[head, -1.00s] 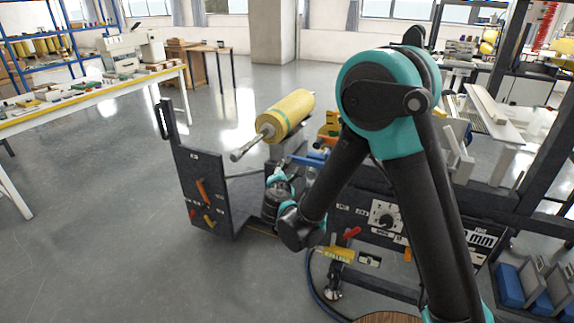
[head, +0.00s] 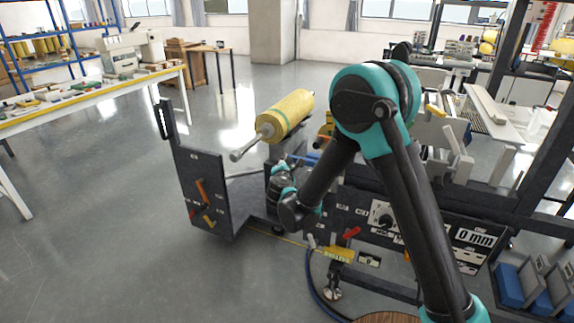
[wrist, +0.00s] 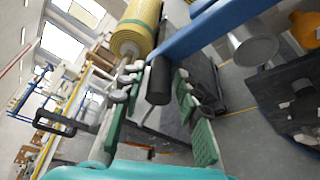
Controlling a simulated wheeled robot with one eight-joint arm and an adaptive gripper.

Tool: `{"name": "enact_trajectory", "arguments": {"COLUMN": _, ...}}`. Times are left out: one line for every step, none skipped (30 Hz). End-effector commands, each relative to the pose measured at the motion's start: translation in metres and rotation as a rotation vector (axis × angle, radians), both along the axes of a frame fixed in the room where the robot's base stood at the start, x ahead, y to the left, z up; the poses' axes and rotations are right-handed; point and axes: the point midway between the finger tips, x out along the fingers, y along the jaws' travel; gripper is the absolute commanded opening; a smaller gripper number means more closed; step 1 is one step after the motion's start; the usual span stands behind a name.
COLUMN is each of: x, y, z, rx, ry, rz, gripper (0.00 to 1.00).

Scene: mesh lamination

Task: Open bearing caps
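In the wrist view my gripper (wrist: 157,112) is open, with green-padded fingers spread to either side. A black cylindrical handle-like part (wrist: 158,82) shows between the fingertips, with no clear contact on either side. It may belong to a bearing cap, but I cannot tell. The yellow roll (wrist: 138,28) and its metal shaft end are just beyond the fingers. In the head view the yellow roll (head: 286,116) lies across the machine with its shaft (head: 245,148) pointing left. My wrist and arm hide most of the gripper and the bearing area there.
A dark side panel (head: 205,190) with red and orange levers stands left of my wrist. A blue bar (wrist: 215,28) runs close to the right finger in the wrist view. A control panel (head: 385,215) lies behind my arm. Open floor lies left.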

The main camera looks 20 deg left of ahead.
Motion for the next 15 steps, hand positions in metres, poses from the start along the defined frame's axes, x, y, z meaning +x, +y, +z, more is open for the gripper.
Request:
{"name": "enact_trajectory", "arguments": {"x": -0.0001, "y": 0.0, "z": 0.0, "rx": 0.0, "ry": 0.0, "rz": 0.0, "gripper": 0.23}}
{"name": "enact_trajectory", "arguments": {"x": -0.0001, "y": 0.0, "z": 0.0, "rx": 0.0, "ry": 0.0, "rz": 0.0, "gripper": 0.19}}
{"name": "enact_trajectory", "arguments": {"x": -0.0001, "y": 0.0, "z": 0.0, "rx": 0.0, "ry": 0.0, "rz": 0.0, "gripper": 0.14}}
{"name": "enact_trajectory", "arguments": {"x": -0.0001, "y": 0.0, "z": 0.0, "rx": 0.0, "ry": 0.0, "rz": 0.0, "gripper": 0.1}}
{"name": "enact_trajectory", "arguments": {"x": -0.0002, "y": 0.0, "z": 0.0, "rx": 0.0, "ry": 0.0, "rz": 0.0, "gripper": 0.07}}
{"name": "enact_trajectory", "arguments": {"x": -0.0002, "y": 0.0, "z": 0.0, "rx": 0.0, "ry": 0.0, "rz": 0.0, "gripper": 0.02}}
{"name": "enact_trajectory", "arguments": {"x": -0.0002, "y": -0.0001, "z": 0.0, "rx": 0.0, "ry": 0.0, "rz": 0.0, "gripper": 0.0}}
{"name": "enact_trajectory", "arguments": {"x": -0.0002, "y": -0.0001, "z": 0.0, "rx": 0.0, "ry": 0.0, "rz": 0.0, "gripper": 0.0}}
{"name": "enact_trajectory", "arguments": {"x": -0.0002, "y": -0.0002, "z": 0.0, "rx": 0.0, "ry": 0.0, "rz": 0.0, "gripper": 0.0}}
{"name": "enact_trajectory", "arguments": {"x": -0.0002, "y": -0.0002, "z": 0.0, "rx": 0.0, "ry": 0.0, "rz": 0.0, "gripper": 0.0}}
{"name": "enact_trajectory", "arguments": {"x": -0.0002, "y": -0.0002, "z": 0.0, "rx": 0.0, "ry": 0.0, "rz": 0.0, "gripper": 0.0}}
{"name": "enact_trajectory", "arguments": {"x": -0.0002, "y": -0.0002, "z": -0.0001, "rx": 0.0, "ry": 0.0, "rz": 0.0, "gripper": 0.0}}
{"name": "enact_trajectory", "arguments": {"x": -0.0002, "y": -0.0002, "z": -0.0001, "rx": 0.0, "ry": 0.0, "rz": 0.0, "gripper": 0.0}}
{"name": "enact_trajectory", "arguments": {"x": -0.0002, "y": -0.0002, "z": -0.0001, "rx": 0.0, "ry": 0.0, "rz": 0.0, "gripper": 0.0}}
{"name": "enact_trajectory", "arguments": {"x": -0.0003, "y": -0.0002, "z": 0.0, "rx": 0.001, "ry": 0.0, "rz": 0.0, "gripper": 0.0}}
